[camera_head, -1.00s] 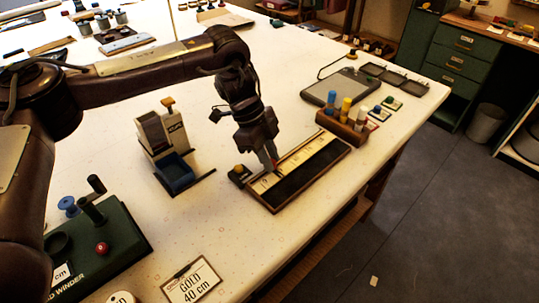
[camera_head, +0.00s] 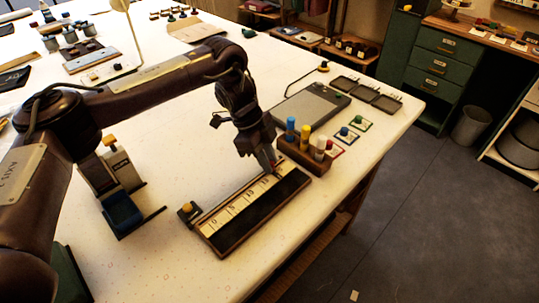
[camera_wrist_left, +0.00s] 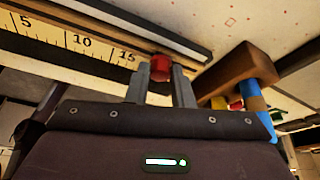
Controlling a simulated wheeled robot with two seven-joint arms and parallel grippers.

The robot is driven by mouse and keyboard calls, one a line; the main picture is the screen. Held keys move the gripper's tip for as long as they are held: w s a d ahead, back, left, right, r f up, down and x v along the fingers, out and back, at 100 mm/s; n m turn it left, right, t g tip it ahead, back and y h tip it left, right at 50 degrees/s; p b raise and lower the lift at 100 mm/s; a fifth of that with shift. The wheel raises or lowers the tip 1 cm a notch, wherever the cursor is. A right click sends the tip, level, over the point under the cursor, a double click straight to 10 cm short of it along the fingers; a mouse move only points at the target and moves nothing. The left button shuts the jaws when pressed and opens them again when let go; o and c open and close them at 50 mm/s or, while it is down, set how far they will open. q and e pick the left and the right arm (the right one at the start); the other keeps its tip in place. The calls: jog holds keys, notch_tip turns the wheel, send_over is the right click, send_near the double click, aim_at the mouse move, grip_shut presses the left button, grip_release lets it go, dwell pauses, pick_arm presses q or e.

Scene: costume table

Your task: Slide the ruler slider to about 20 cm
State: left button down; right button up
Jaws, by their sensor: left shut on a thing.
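The ruler (camera_head: 236,207) is a pale scale on a wooden board with a dark strip (camera_head: 262,206) along its front side. In the left wrist view the scale (camera_wrist_left: 55,30) shows 5, 10 and 15. The red slider (camera_wrist_left: 160,68) sits just past the 15 mark. My left gripper (camera_wrist_left: 160,84) is shut on the red slider, one finger on each side of it. In the head view my left gripper (camera_head: 269,163) is over the far right part of the ruler. The marks beyond the slider are hidden. My right gripper is not in view.
A wooden holder (camera_head: 303,158) with coloured tubes stands close beyond the ruler's far end. A dark knob block with a yellow top (camera_head: 187,210) is at its near end. A grey tablet (camera_head: 310,104) lies behind.

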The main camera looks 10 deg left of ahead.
pick_arm(q)
jog(key=shift+r, duration=0.1)
jog(key=c, duration=1.4)
grip_release()
jog(key=shift+c, duration=0.2)
jog(key=shift+o, duration=0.8)
jog(key=shift+a+r, duration=0.15)
jog(key=shift+r, duration=0.05)
jog(key=v, duration=0.7)
jog(key=shift+r, duration=0.15)
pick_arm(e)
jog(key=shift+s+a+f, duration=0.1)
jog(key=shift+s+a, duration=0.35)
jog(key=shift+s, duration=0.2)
